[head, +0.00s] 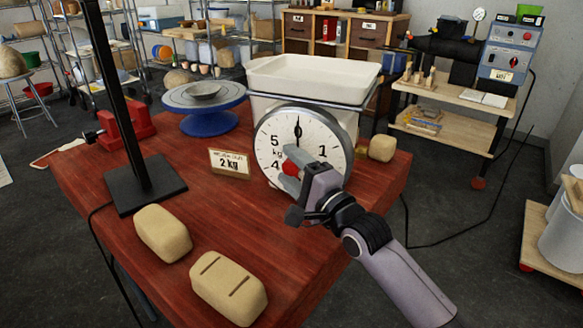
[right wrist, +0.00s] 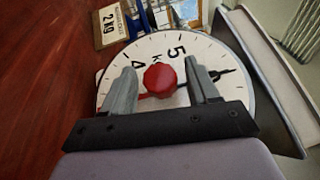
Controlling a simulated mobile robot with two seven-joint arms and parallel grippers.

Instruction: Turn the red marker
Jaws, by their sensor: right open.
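The red marker (head: 291,168) is a red knob at the middle of the round white dial (head: 323,136) of a kitchen-type scale. In the right wrist view the red knob (right wrist: 160,79) lies between the two grey fingers. My right gripper (head: 287,171) is open in front of the dial. In the right wrist view its fingers (right wrist: 163,76) stand on either side of the knob, with gaps showing. A thin red pointer runs from the knob toward the 4 side. The black needle (head: 298,131) points up at the dial's top. My left gripper is not in view.
A white tray (head: 306,75) tops the scale. A 2 kg sign (head: 230,163) stands left of the dial. Clay blocks (head: 162,232) lie on the red table (head: 105,235), one beside the scale. A black post (head: 147,190) and a blue turntable (head: 206,123) stand left.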

